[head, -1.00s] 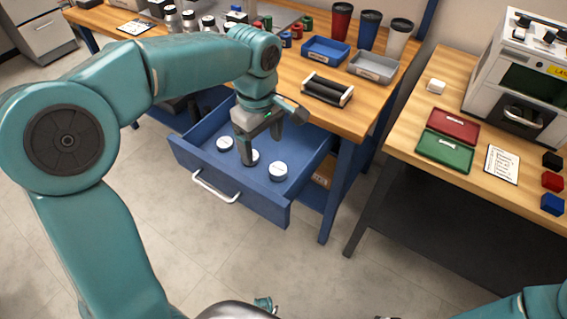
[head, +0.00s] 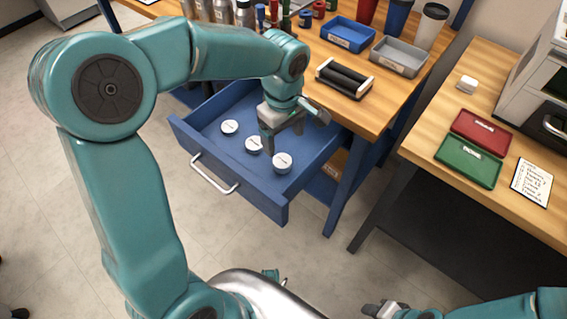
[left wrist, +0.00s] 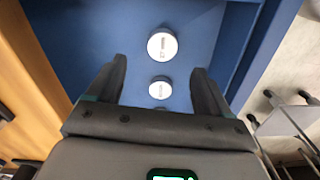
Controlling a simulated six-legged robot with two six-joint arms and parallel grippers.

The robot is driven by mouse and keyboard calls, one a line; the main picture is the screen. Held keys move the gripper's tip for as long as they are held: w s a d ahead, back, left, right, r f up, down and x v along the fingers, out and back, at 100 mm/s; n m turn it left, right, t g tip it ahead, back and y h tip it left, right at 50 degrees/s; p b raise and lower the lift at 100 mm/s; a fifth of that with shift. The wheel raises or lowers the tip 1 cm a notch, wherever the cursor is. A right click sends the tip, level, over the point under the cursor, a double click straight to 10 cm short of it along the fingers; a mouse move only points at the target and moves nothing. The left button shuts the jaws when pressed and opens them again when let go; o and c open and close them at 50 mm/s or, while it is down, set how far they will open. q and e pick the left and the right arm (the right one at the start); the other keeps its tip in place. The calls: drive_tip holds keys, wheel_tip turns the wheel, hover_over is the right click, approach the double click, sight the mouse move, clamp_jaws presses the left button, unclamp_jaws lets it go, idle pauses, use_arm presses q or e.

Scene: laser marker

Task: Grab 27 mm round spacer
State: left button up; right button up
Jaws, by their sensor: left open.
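Three white round spacers lie in a row in the open blue drawer (head: 208,168): a left one (head: 229,127), a middle one (head: 254,145) and a right one (head: 282,162). Their labels are too small to read, so I cannot tell which is 27 mm. My left gripper (head: 273,147) is open and empty above the drawer, near the middle and right spacers. In the left wrist view, the larger-looking spacer (left wrist: 162,46) lies beyond the fingertips and another (left wrist: 159,88) shows between the fingers. My right gripper (head: 381,309) shows at the bottom edge; its jaws are unclear.
The wooden bench above the drawer holds a black roller (head: 345,79), a blue tray (head: 348,35) and a grey tray (head: 398,57). A second bench at right holds a red tray (head: 481,131), a green tray (head: 468,161) and a printed sheet (head: 532,183).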

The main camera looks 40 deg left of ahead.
sight(283, 161)
use_arm(q)
wheel_tip(283, 161, down, 4)
drive_tip(key=shift+r, duration=0.25)
wheel_tip(283, 161, down, 5)
drive_tip(key=shift+s+f+b, duration=0.1)
drive_tip(key=shift+s+b, duration=0.05)
drive_tip(key=shift+b, duration=0.85)
drive_tip(key=shift+c, duration=0.3)
drive_tip(key=c, duration=1)
drive_tip(key=shift+c, duration=0.7)
